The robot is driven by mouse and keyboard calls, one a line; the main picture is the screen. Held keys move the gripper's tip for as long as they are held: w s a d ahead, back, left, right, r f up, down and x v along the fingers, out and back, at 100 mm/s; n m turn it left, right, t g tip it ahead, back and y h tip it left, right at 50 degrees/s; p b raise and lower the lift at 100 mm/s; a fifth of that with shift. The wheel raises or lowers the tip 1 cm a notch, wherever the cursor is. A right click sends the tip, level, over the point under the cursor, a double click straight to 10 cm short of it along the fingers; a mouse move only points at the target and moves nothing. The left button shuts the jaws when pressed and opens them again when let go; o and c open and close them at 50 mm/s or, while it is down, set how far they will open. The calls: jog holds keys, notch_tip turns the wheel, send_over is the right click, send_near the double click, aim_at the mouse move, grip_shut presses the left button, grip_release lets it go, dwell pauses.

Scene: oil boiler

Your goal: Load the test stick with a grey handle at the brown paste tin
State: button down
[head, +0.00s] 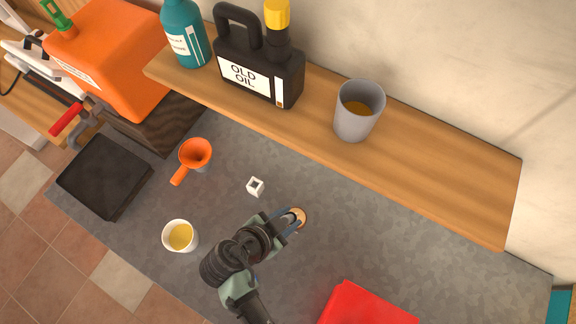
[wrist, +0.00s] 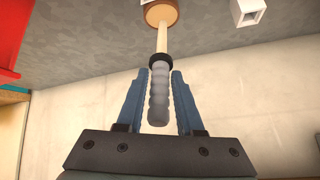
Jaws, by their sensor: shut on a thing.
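My gripper (head: 289,222) is shut on the grey handle (wrist: 159,97) of the test stick, which sits between the two blue fingers in the wrist view (wrist: 161,74). The pale wooden shaft (wrist: 161,41) runs from the handle's dark collar to the brown paste tin (wrist: 162,14). The shaft's end overlaps the tin's brown top there; I cannot tell how deep it reaches. In the head view the small round tin (head: 299,216) is at the fingertips, partly hidden by them, on the grey worktop.
A small white square holder (head: 255,187) stands near the tin. An orange funnel (head: 195,154), a cup of yellow liquid (head: 179,236) and a red object (head: 365,306) surround my arm. The wooden shelf (head: 440,188) carries bottles and a grey cup (head: 355,118).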

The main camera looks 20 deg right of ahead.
aim_at(288, 216)
jog(key=shift+f+b, duration=0.55)
dwell(1.5)
notch_tip(288, 216, up, 7)
jog(key=p, duration=0.6)
jog(key=shift+r, duration=0.1)
dwell(0.9)
